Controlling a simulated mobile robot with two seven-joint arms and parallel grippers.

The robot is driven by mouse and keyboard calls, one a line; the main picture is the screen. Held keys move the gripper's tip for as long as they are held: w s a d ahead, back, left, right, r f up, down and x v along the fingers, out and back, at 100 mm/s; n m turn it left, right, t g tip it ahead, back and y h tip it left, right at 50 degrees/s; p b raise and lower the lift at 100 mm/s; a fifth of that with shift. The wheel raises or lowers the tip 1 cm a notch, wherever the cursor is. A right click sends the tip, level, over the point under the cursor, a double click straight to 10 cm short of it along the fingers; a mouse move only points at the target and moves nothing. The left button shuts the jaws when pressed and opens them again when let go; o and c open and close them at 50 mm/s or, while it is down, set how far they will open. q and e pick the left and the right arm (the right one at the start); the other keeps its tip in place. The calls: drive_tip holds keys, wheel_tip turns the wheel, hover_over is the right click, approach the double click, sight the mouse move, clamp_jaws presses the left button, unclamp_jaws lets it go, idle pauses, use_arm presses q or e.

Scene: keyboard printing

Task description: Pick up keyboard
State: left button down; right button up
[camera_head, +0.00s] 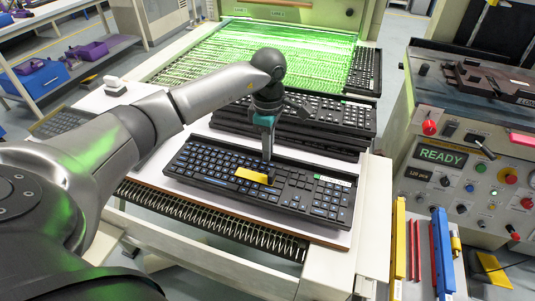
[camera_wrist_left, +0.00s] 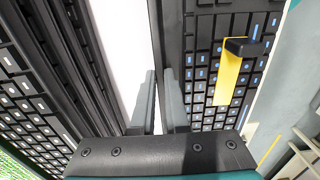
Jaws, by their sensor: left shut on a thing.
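The black keyboard (camera_head: 215,170) lies on the white work surface in front of the machine, and its keys also show on the right of the left wrist view (camera_wrist_left: 204,58). A yellow piece (camera_head: 251,174) with a black block lies across its keys; it also shows in the left wrist view (camera_wrist_left: 229,80). My left gripper (camera_head: 267,157) points down at the keyboard's far long edge. In the left wrist view its two fingers (camera_wrist_left: 160,88) are close together, one on each side of that edge, shut on it. The exact contact is partly hidden. My right gripper is not in view.
Several stacked black keyboards (camera_head: 315,128) lie just behind, across a narrow white gap. A green-lit machine bed (camera_head: 255,55) is beyond. A control panel with a READY display (camera_head: 442,155) stands on the right. Yellow, red and blue bars (camera_head: 442,250) are at the front right.

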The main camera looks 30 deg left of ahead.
use_arm(q)
wheel_tip(320, 180, up, 18)
drive_tip(key=p, duration=0.3)
drive_tip(key=shift+f, duration=0.15)
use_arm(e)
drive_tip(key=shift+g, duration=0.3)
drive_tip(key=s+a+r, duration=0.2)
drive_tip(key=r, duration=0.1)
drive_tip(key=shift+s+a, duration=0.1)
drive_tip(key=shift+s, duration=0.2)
use_arm(q)
drive_tip(key=c, duration=1.4)
unclamp_jaws()
clamp_jaws()
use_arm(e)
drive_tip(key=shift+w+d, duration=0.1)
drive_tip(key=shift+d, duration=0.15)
use_arm(q)
drive_tip(key=shift+f, duration=0.1)
